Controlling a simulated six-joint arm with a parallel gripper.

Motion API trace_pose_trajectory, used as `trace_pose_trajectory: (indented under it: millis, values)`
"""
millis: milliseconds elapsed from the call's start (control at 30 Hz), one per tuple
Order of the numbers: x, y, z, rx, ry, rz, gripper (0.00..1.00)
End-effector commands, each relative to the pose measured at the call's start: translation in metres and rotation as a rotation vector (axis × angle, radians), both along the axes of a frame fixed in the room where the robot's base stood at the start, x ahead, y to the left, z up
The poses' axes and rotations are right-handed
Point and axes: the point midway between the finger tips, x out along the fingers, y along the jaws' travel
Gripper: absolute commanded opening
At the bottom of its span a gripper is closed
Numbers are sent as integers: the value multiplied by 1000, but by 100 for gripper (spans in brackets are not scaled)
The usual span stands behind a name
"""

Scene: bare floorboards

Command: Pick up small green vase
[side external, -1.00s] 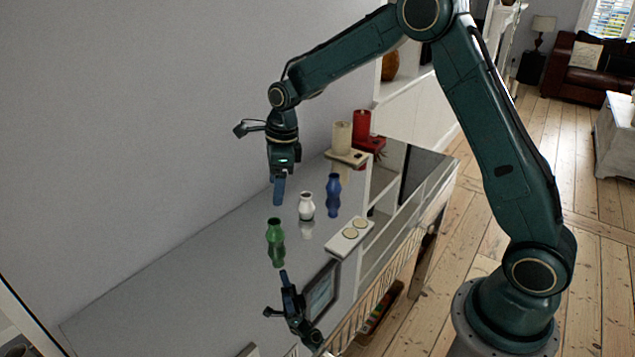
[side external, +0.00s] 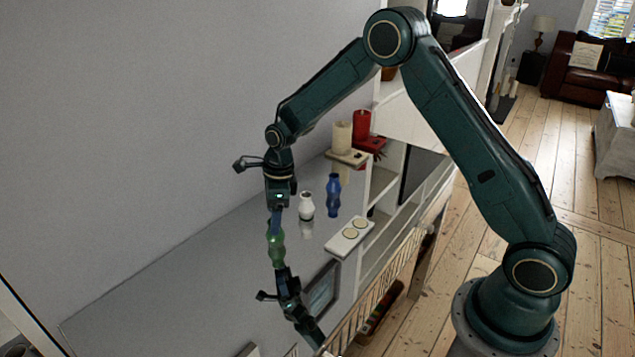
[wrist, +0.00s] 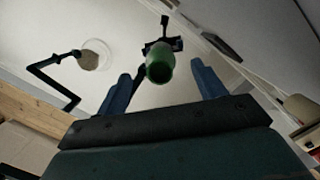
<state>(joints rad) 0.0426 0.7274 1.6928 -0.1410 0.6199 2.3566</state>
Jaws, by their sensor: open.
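The small green vase (side external: 276,247) stands on the glossy grey cabinet top. In the wrist view the green vase (wrist: 160,66) shows ahead of and between the two blue fingers. My gripper (side external: 276,222) points down at the vase in the side view, and its fingertips overlap the vase's upper part there. In the wrist view my gripper (wrist: 160,85) has its fingers spread wide, with a gap on each side of the vase. I see no contact with the vase.
A white vase (side external: 306,205) and a blue vase (side external: 333,196) stand to the right of the green one. A white holder with two round discs (side external: 350,236) lies near the front edge. Cream (side external: 342,137) and red (side external: 362,124) candles stand behind. The left part of the top (side external: 190,290) is clear.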

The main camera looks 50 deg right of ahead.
Motion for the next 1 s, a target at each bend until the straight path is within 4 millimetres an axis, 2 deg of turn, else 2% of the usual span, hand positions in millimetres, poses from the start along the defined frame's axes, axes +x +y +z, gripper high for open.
trace_pose_trajectory:
  millis: [333, 733, 1000]
  values:
    - [0, 1, -7, 0, 1, 1, 70]
    - [1, 3, -48, 0, 2, 1, 70]
    - [2, 4, -54, 0, 0, 1, 70]
